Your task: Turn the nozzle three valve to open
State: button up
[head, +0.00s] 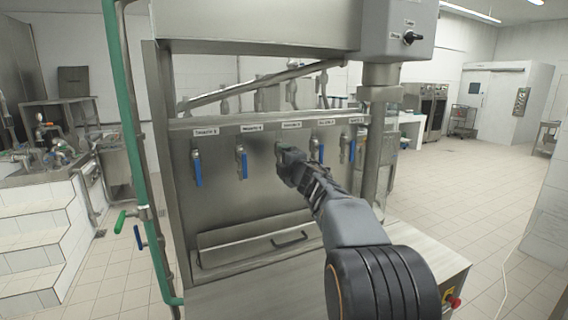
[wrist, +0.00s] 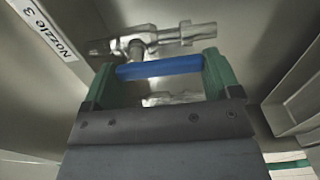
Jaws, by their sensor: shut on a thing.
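The nozzle three valve is a metal body (wrist: 175,36) with a blue handle (wrist: 160,67), beside a white "Nozzle 3" label (wrist: 50,28) in the wrist view. My gripper (wrist: 163,77) is shut on the blue handle, with one green finger at each end of it. The handle runs roughly alongside the metal body. In the head view my gripper (head: 285,167) is at the middle valve of the row, against the steel panel, and hides that valve's handle. The middle label (head: 291,125) shows above it.
Valves with blue handles hang down on either side: two at left (head: 242,162), (head: 197,168) and two at right (head: 317,149), (head: 350,150). A steel ledge with a dark handle (head: 290,240) is below. A green pipe (head: 125,90) stands at left. The tiled floor is clear at right.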

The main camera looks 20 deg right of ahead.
jog(key=o, duration=0.8)
jog(key=s+b, duration=0.1)
jog(key=s, duration=1.3)
jog(key=shift+b, duration=0.3)
jog(key=shift+w, duration=0.1)
